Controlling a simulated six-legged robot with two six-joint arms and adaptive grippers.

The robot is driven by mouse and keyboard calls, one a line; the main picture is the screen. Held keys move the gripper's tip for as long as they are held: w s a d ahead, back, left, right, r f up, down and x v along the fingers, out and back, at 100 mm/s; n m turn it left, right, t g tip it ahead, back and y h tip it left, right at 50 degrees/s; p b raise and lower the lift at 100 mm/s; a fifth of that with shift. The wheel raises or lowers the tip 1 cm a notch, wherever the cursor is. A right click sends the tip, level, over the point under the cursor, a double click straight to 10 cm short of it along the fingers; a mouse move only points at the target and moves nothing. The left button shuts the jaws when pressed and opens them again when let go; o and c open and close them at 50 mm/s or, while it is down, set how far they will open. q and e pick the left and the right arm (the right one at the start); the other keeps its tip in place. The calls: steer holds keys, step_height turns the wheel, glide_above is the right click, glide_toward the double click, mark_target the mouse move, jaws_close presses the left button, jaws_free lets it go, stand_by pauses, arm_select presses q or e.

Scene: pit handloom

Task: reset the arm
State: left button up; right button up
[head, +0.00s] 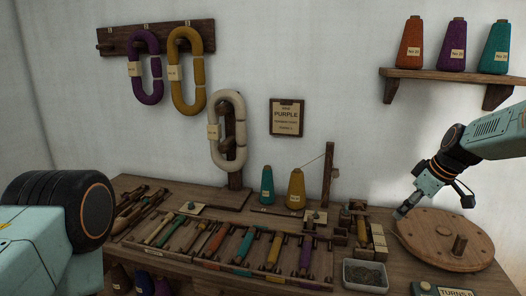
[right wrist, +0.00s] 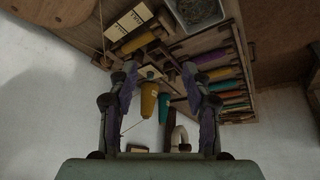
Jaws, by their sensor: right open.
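My right gripper (head: 404,210) reaches in from the right and hangs close to the left edge of a round wooden disc (head: 425,232) on the bench. I cannot tell whether it touches the disc. In the right wrist view the same gripper (right wrist: 160,68) has its two fingers spread apart with nothing held between them. Beyond the fingers, a yellow cone (right wrist: 149,103) and a teal cone (right wrist: 164,108) show. Part of my left arm fills the lower left of the head view; its gripper is not visible.
The bench holds a rack (head: 180,256) of coloured bobbins, a yellow cone (head: 296,188), a teal cone (head: 267,185), a thin post (head: 329,175) and a grey tray (head: 366,276). Yarn skeins (head: 187,70) hang on the wall. A shelf (head: 455,76) with cones is above my right arm.

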steer(key=s+a+f+m+h+b, duration=0.1)
steer(key=s+a+f+m, duration=0.2)
steer(key=f, duration=0.4)
steer(key=s+a+f+m+h, duration=0.1)
steer(key=s+a+f+m, duration=0.1)
steer(key=s+f, duration=0.5)
steer(key=s+a+f+m+b, duration=0.1)
steer(key=s+a+f+m, duration=0.15)
steer(key=f, duration=0.55)
steer(key=s+a+f+g+b, duration=0.1)
steer(key=s+a+f, duration=0.1)
steer(key=s, duration=1)
steer(key=s+a+f+g, duration=0.2)
steer(key=s+f, duration=0.3)
steer(key=s, duration=0.7)
steer(key=s+a+f+g+b, duration=0.1)
steer(key=s+a+f, duration=0.2)
steer(key=s, duration=0.9)
steer(key=shift+s+a+f+m+b, duration=0.2)
steer(key=shift+f+m+b, duration=0.1)
steer(key=shift+f+m, duration=0.1)
